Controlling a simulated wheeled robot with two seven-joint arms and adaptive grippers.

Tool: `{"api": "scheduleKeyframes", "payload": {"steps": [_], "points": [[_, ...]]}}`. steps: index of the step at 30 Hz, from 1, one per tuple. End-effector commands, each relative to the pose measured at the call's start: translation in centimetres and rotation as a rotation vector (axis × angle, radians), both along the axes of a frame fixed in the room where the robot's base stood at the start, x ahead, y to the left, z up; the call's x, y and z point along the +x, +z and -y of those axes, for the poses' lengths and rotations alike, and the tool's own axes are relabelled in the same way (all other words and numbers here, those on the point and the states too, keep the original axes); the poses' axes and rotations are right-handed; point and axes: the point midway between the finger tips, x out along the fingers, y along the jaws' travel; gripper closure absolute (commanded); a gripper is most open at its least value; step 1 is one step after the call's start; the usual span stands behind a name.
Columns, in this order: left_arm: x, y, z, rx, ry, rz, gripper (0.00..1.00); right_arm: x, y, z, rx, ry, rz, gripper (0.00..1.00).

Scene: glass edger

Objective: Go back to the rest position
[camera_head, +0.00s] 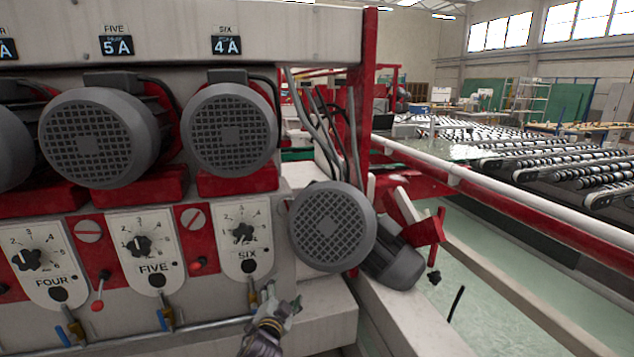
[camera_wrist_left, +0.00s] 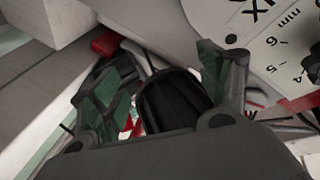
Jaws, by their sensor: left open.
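My left gripper (camera_head: 282,305) is in the lower middle of the head view, just below the dial plate marked SIX (camera_head: 243,240). Its two fingers with green pads stand apart in the left wrist view (camera_wrist_left: 160,90), and it is open. I see nothing held between the fingers. The SIX dial plate also shows close by at the upper right of the left wrist view (camera_wrist_left: 265,35). My right gripper is not in view.
Dial plates FIVE (camera_head: 153,250) and FOUR (camera_head: 50,262) sit to the left, with valves and a pipe below. Grey motors (camera_head: 230,130) stand above. A lower motor (camera_head: 331,227) juts out right of my gripper. A roller conveyor (camera_head: 560,165) lies farther right.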

Motion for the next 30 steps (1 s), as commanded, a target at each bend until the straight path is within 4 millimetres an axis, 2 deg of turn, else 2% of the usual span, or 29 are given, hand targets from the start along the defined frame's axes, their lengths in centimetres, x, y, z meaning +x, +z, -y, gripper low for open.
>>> {"api": "scheduleKeyframes", "payload": {"steps": [1, 8, 14, 18, 23, 30], "points": [[0.2, -2.1, -0.1, -0.018, -0.005, -0.029, 0.23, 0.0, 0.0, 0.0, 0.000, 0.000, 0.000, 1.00], [0.2, -11.2, -0.7, -0.120, -0.014, -0.162, 0.23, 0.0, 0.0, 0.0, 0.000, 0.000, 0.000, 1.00], [-1.2, -19.5, -2.1, -0.199, 0.008, -0.284, 0.23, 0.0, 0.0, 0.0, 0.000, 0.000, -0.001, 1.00], [-3.1, -25.5, -3.4, -0.249, 0.034, -0.374, 0.23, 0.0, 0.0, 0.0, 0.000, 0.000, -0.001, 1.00], [-6.0, -32.0, -5.3, -0.298, 0.076, -0.473, 0.23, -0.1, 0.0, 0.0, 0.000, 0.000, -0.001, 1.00], [-12.0, -40.9, -8.3, -0.349, 0.153, -0.618, 0.23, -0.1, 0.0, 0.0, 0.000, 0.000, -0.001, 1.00]]}}
